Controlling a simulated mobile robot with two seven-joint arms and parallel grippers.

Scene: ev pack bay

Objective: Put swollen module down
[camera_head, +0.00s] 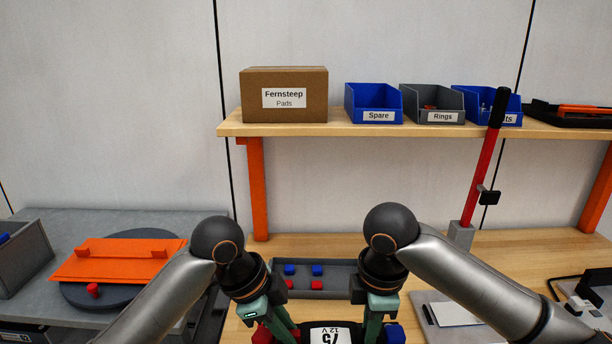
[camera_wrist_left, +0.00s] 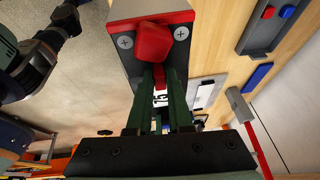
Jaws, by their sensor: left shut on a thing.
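The module (camera_head: 318,327) is at the bottom middle of the head view, a dark block with a white label reading 75 and 12 V. A red cap (camera_head: 262,334) is on its left and a blue cap (camera_head: 394,333) on its right; its lower part is cut off. My left gripper (camera_head: 283,328) is shut on the module's red-capped end. In the left wrist view, its green fingers close at a red part below the red cap (camera_wrist_left: 153,42). My right gripper (camera_head: 374,328) is at the blue-capped end; its fingertips are hidden. I cannot tell whether the module touches anything below.
A grey tray (camera_head: 343,266) with red and blue caps lies on the wooden bench (camera_head: 420,246) behind the module. A red-handled tool (camera_head: 480,165) stands to the right. A shelf (camera_head: 345,130) with bins is above. An orange plate (camera_head: 115,262) is at left.

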